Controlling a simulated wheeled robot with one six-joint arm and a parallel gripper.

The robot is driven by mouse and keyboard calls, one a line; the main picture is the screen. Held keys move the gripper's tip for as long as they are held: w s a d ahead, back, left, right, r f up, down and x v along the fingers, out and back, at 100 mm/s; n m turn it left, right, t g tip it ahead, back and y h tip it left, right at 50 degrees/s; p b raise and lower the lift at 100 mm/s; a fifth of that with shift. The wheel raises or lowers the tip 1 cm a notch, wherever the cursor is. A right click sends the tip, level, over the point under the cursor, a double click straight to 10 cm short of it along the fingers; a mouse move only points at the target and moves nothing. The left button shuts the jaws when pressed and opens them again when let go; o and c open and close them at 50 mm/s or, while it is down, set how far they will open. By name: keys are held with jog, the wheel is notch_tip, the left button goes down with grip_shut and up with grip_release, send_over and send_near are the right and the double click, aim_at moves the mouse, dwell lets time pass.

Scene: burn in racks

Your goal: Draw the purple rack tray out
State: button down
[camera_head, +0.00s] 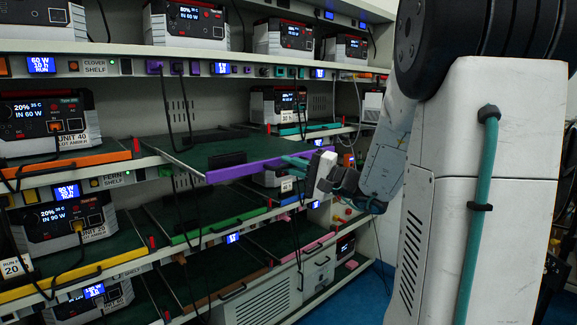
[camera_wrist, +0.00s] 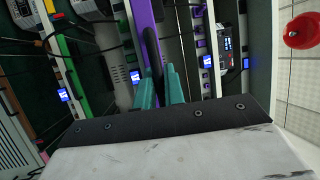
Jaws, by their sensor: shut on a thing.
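The purple rack tray (camera_head: 262,166) sticks out from the middle shelf in the head view, its dark green bed (camera_head: 215,152) level and bearing no unit. A black handle sits on its purple front edge. My gripper (camera_head: 300,161) reaches in from the right, its teal fingers at the right part of that front edge. In the wrist view the purple edge (camera_wrist: 144,22) runs down to the teal fingers (camera_wrist: 161,88), which are shut on the black handle (camera_wrist: 152,50). The exact contact at the fingertips is partly hidden.
Below are a green-edged tray (camera_head: 222,227) and a pink-edged tray (camera_head: 305,250). An orange-edged tray (camera_head: 75,162) and yellow-edged tray (camera_head: 75,279) hold units at left. Dark cables hang near the purple tray. Blue floor (camera_head: 362,290) shows free at lower right.

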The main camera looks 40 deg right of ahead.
jog(key=shift+s+f, duration=0.15)
jog(key=shift+f, duration=0.05)
jog(key=c, duration=1.9)
grip_release()
jog(key=shift+o, duration=0.6)
jog(key=shift+s+r, duration=0.1)
jog(key=shift+s, duration=0.15)
jog(key=shift+w, duration=0.1)
jog(key=v, duration=0.8)
